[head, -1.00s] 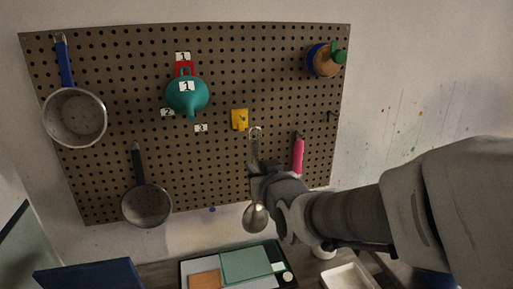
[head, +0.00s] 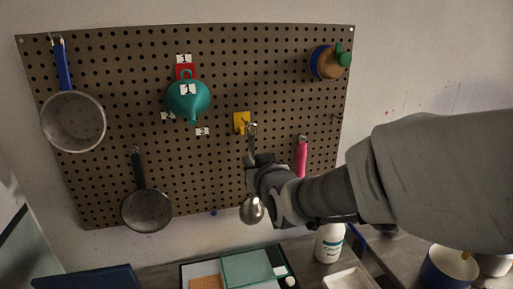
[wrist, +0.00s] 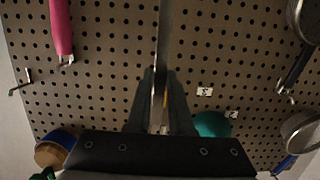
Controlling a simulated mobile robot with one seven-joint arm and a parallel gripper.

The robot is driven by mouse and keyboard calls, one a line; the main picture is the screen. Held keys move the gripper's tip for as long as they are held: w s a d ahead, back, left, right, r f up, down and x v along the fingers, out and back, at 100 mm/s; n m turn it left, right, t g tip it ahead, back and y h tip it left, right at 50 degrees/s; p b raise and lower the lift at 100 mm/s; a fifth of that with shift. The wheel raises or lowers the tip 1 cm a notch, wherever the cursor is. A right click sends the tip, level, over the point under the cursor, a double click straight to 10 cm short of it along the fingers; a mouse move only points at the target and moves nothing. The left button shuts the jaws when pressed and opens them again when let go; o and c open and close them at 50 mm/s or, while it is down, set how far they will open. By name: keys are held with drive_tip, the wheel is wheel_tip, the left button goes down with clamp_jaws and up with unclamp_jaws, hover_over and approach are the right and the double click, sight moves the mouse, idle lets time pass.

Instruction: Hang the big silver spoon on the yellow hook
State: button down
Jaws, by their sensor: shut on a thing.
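The big silver spoon (head: 252,210) is upright in my gripper (head: 262,160), with its bowl below and its looped handle end above the fingers. In the wrist view its handle (wrist: 163,50) runs edge-on between the fingers of my gripper (wrist: 160,110). The yellow hook (head: 242,122) is on the pegboard, just left of the spoon's top loop in the head view. The loop overlaps the hook's right side there; I cannot tell whether they touch. In the wrist view the hook is mostly hidden behind the handle and fingers.
Below are trays and a white bottle (head: 329,242) on the worktop.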

drive_tip(key=x, duration=0.1)
drive_tip(key=p+x, duration=0.1)
drive_tip(key=x, duration=0.1)
drive_tip(key=r+p+x, duration=0.1)
drive_tip(key=x, duration=0.1)
drive_tip(key=shift+w+a+f, duration=0.1)
drive_tip(key=shift+w+f, duration=0.05)
drive_tip(key=shift+w, duration=0.2)
drive_tip(key=shift+w+f+b, duration=0.2)
drive_tip(key=shift+w+b, duration=0.05)
drive_tip(key=shift+b, duration=0.55)
drive_tip(key=shift+a, duration=0.1)
drive_tip(key=shift+f+b, duration=0.15)
drive_tip(key=shift+b, duration=0.9)
drive_tip(key=shift+s, duration=0.15)
drive_tip(key=shift+r, duration=0.2)
drive_tip(key=c, duration=0.7)
unclamp_jaws()
drive_tip(key=shift+c, duration=0.2)
